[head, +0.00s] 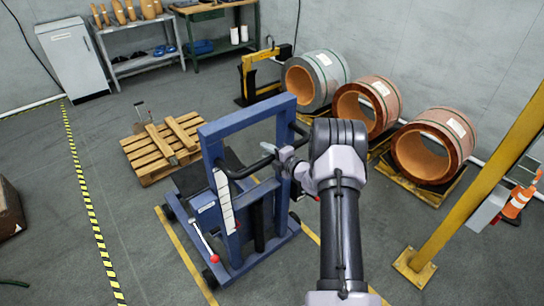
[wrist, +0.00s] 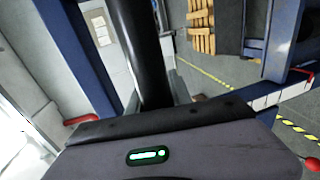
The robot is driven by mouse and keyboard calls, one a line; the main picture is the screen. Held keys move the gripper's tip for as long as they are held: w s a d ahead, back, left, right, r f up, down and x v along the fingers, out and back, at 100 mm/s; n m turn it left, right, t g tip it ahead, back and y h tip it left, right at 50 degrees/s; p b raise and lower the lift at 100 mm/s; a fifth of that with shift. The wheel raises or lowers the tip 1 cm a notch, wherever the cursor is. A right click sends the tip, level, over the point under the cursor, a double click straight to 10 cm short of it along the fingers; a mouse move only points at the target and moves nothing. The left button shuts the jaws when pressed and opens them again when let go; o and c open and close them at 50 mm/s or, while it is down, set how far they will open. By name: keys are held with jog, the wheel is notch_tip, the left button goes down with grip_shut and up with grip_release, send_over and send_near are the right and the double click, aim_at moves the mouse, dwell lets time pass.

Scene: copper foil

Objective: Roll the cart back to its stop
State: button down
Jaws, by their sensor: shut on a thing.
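The cart (head: 245,235) is a blue wheeled frame with a tall blue upright frame, standing between two yellow floor lines. A black handle bar (head: 243,171) runs across its near side. Blue frame parts (wrist: 80,55) show on both sides there. A lever with a red knob (head: 214,258) hangs on the cart's left side. I cannot make out a stop for the cart.
A wooden pallet (head: 150,160) lies behind the cart at left. Several copper foil coils (head: 432,150) rest on stands at right. A yellow post (head: 480,190) stands at the far right. A yellow-black floor stripe (head: 88,205) runs at left, with open floor between it and the cart.

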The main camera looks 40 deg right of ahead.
jog(key=shift+w+d+r, duration=0.2)
jog(key=shift+r, duration=0.3)
jog(key=c, duration=1.2)
grip_release()
jog(key=shift+s, duration=0.1)
jog(key=shift+o, duration=0.2)
jog(key=shift+s+f, duration=0.1)
jog(key=p+v, duration=0.2)
jog(key=v, duration=1.5)
jog(key=shift+s+p, duration=0.25)
jog(key=shift+p, duration=0.05)
jog(key=shift+a, duration=0.2)
